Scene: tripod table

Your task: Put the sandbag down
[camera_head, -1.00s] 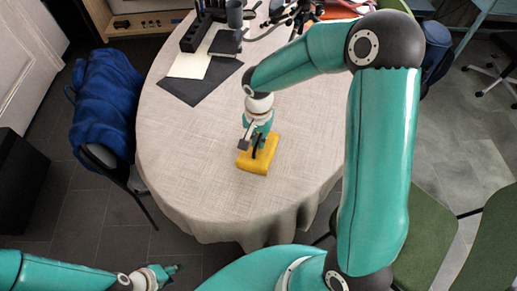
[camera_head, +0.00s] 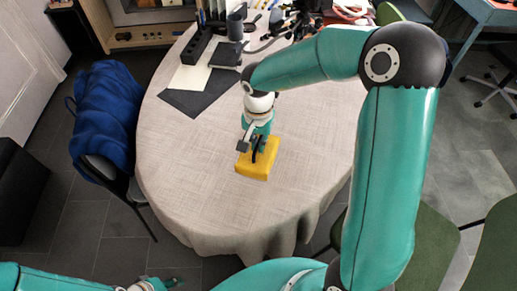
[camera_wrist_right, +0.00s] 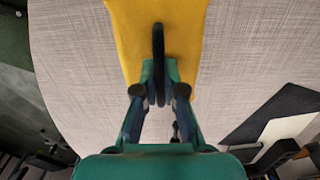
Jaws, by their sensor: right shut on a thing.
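The yellow sandbag (camera_head: 259,160) is at the near part of the round, cloth-covered table (camera_head: 200,135). It has a dark strap handle on top. My right gripper (camera_head: 258,147) is above the bag with its fingers shut on the handle. In the right wrist view, the fingers (camera_wrist_right: 159,82) close around the dark handle, and the yellow sandbag (camera_wrist_right: 155,12) spreads beyond them. I cannot tell whether the bag's underside touches the cloth. My left gripper (camera_head: 163,284) is low at the bottom left, away from the table, and its fingers are too small and cut off to judge.
A chair with a blue jacket (camera_head: 103,115) stands left. The cloth around the sandbag is clear.

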